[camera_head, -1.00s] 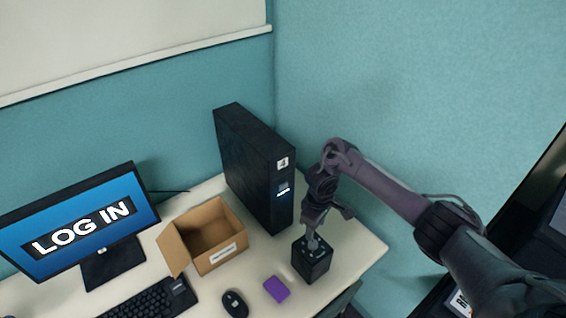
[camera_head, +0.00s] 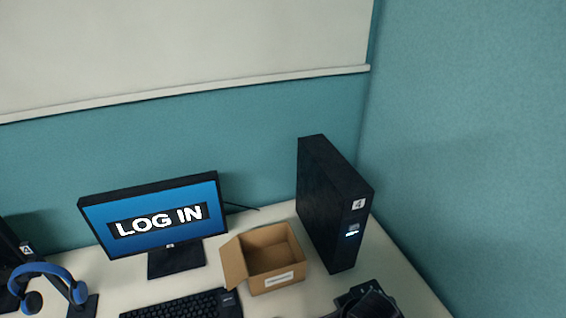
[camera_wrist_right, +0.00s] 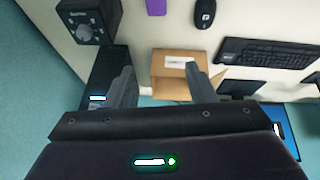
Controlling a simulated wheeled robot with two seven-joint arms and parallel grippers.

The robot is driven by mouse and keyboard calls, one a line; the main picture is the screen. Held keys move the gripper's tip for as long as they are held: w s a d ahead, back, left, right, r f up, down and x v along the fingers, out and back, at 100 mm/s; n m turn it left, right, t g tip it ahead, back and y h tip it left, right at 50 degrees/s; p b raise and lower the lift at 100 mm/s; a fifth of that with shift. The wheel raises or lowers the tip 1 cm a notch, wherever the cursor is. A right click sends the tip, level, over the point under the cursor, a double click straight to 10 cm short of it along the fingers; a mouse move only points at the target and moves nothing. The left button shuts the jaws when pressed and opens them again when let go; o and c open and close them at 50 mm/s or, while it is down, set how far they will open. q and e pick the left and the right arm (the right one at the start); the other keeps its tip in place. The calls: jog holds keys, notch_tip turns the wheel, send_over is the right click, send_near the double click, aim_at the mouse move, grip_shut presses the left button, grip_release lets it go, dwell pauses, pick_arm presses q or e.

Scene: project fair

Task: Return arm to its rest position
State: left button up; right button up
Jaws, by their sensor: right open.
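My right gripper (camera_wrist_right: 160,69) shows in the wrist view with its two fingers apart and nothing between them. It hangs above the desk, with the open cardboard box (camera_wrist_right: 182,66) behind the fingertips. A black box with a round knob (camera_wrist_right: 88,22) stands on the desk at the top left of that view, clear of the fingers. In the head view, a dark shape (camera_head: 368,301) at the bottom edge is partly cut off; I cannot tell how much of it is my arm. My left gripper is not in view.
A black computer tower (camera_head: 332,208) stands right of the cardboard box (camera_head: 276,284), by the teal partition (camera_head: 470,150). The monitor (camera_head: 160,215), keyboard (camera_head: 185,305) and blue headphones (camera_head: 48,270) are to the left. A purple block (camera_wrist_right: 156,6) and mouse (camera_wrist_right: 204,13) lie on the desk.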

jog(key=s+d+r+m+g, duration=0.2)
jog(key=s+d+r+m, duration=0.15)
jog(key=s+d, duration=0.45)
notch_tip(320, 180, down, 37)
jog(key=s+a+g+b, duration=0.1)
jog(key=s+b, duration=0.2)
jog(key=b, duration=0.4)
jog(key=s+d+f+b, duration=0.1)
jog(key=s+f+b, duration=0.1)
jog(key=s+f, duration=0.7)
jog(key=s+d+f+g+h+b, duration=0.1)
jog(key=s+d+f+b, duration=0.1)
jog(key=s+f, duration=0.8)
notch_tip(320, 180, down, 4)
jog(key=shift+d+f+n+b, duration=0.2)
jog(key=shift+n+b, duration=0.25)
jog(key=shift+b, duration=0.4)
